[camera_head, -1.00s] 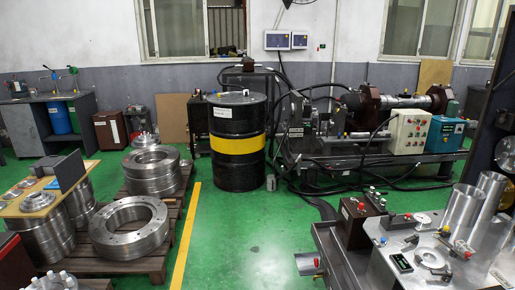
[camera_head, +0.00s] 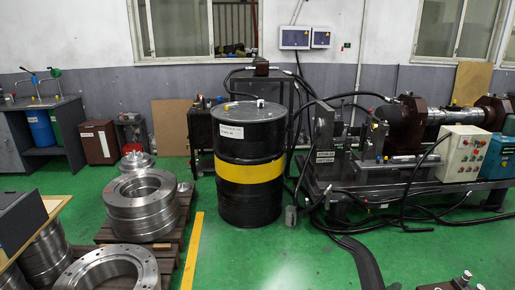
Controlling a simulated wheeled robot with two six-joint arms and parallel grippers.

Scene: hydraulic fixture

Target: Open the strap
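No strap can be made out for certain. The hydraulic fixture (camera_head: 400,185) stands on a dark metal bench at the right. A silver cylinder (camera_head: 436,118) lies along its top between brown blocks, the left one (camera_head: 396,122) and the right one (camera_head: 492,108). Whether either block carries a strap is too small to tell. A flat black band (camera_head: 360,262) runs along the floor in front of the bench. Neither of my grippers is in view.
A black drum with a yellow band (camera_head: 250,175) stands left of the fixture. Steel rings (camera_head: 140,205) sit on wooden pallets at the left. Black hoses hang and lie around the bench. Green floor (camera_head: 280,255) is open in front of the drum.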

